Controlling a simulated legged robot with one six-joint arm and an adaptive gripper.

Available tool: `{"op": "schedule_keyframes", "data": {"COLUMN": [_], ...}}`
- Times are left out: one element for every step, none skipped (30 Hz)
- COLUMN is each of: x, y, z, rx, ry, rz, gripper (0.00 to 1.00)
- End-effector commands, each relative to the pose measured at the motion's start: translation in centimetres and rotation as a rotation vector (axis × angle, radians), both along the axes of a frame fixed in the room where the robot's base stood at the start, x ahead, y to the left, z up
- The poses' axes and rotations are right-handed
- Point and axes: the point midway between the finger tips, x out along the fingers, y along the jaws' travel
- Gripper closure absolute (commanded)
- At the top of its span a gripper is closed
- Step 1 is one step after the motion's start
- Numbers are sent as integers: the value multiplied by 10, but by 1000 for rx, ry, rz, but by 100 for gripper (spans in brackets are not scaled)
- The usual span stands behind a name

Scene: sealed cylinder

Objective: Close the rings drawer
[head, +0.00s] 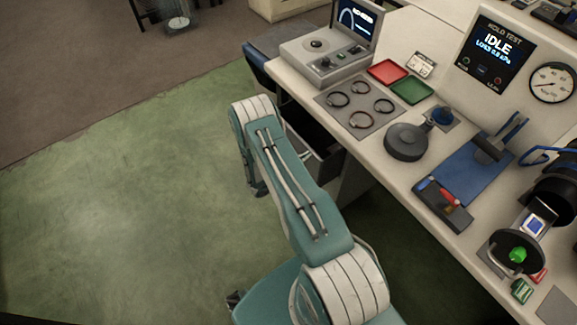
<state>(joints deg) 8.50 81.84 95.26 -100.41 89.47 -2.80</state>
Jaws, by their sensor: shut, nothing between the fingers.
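A grey drawer (327,168) stands out from under the bench's front edge, showing a dark interior. My teal and white arm covers much of its near side, so its front and how far it is out are hard to tell. I cannot tell whether anything lies inside. My gripper (258,188) is a small dark shape at the low end of my arm, left of the drawer and partly hidden by the arm. It is shut and empty. I cannot tell whether it touches the drawer.
The bench (388,155) carries several rings on a grey plate (372,128), red (387,71) and green (411,90) trays, a dark round device (405,142), a blue mat (467,176) and a screen reading IDLE (494,56). Green floor (120,200) to the left is clear.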

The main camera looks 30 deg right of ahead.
Motion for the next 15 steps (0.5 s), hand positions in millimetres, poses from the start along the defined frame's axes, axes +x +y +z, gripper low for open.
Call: {"op": "schedule_keyframes", "data": {"x": [-1, -1, 0, 0, 0, 0, 1, 1, 2, 2, 2, 2, 2, 3, 3], "y": [-15, -23, -33, -41, -47, -56, -63, -69, -76, -81, -86, -92, -96, -100, -104], "z": [0, 0, 0, 0, 0, 0, 0, 0, 0, 0, 0, 0, 0, 0, 0], "rx": [0, -1, -1, -1, -1, -1, -1, -1, 0, 0, 0, -1, -1, -1, -1], "ry": [-1, -1, -1, -1, -1, -1, -1, -1, -1, 0, 0, 0, -1, -1, 0], "rz": [-7, -6, -6, -6, -5, -5, -4, -5, -3, -4, -3, -2, -3, -2, -1], "gripper": [100, 100, 100, 100, 100, 100, 100, 100, 100, 100, 100, 100, 100, 100, 100]}}
